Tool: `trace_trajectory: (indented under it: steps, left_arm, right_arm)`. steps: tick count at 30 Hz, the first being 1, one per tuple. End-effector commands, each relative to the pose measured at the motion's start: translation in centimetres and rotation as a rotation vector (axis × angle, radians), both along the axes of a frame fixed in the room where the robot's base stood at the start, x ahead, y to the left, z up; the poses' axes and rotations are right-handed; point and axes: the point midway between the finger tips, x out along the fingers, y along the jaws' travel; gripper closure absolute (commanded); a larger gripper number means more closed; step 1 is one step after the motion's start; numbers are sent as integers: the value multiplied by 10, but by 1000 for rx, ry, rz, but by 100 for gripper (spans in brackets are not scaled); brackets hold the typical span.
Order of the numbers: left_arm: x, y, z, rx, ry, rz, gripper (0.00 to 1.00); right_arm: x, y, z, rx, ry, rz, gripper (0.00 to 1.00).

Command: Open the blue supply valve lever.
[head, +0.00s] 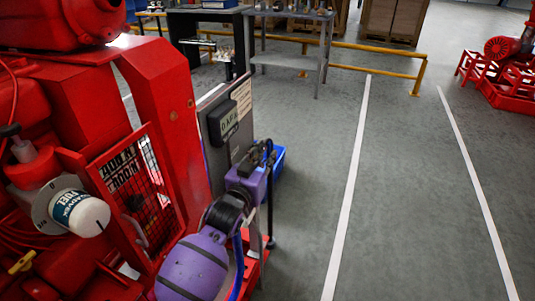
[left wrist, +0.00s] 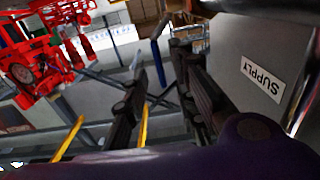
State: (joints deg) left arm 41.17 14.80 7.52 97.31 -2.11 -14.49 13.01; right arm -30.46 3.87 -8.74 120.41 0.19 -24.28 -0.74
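A blue lever-like bar (left wrist: 157,62) shows in the left wrist view, in the gap between the fingertips of my left gripper (left wrist: 161,72). I cannot tell whether it lies between the fingers or beyond them. The two black fingers stand apart, with nothing clearly gripped. A grey panel beside them carries a white SUPPLY label (left wrist: 262,77), upside down in this view. In the head view my left gripper (head: 266,154) is just right of the grey panel (head: 214,135). The lever cannot be made out there. My right gripper is not in view.
The red pumpset (head: 165,105) fills the left, with a white fuel filter (head: 79,212). A blue bin-like object (head: 279,162) is behind my left gripper. Yellow rails (head: 375,72) and a grey table (head: 290,61) stand farther back.

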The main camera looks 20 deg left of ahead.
Motion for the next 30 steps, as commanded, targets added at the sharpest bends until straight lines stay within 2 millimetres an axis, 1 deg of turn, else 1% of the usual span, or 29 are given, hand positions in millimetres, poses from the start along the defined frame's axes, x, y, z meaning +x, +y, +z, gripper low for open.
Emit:
trace_trajectory:
  steps: [1, 6, 14, 15, 20, 21, 30]
  left_arm:
    - [7, 0, 0, 0, 0, 0, 75]
    - [20, -1, -1, 0, 1, 0, 75]
    - [21, -1, -1, 0, 1, 0, 75]
    - [21, -1, -1, 0, 1, 0, 78]
    - [21, -1, -1, 1, 1, 0, 99]
    - [21, -1, -1, 0, 1, 0, 100]
    - [21, -1, -1, -2, 2, -1, 100]
  right_arm:
    - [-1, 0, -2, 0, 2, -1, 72]
    - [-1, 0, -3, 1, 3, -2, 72]
    - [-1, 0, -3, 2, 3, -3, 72]
    - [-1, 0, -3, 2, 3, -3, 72]
    - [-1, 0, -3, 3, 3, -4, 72]
    - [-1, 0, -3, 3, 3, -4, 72]
    - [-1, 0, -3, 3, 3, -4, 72]
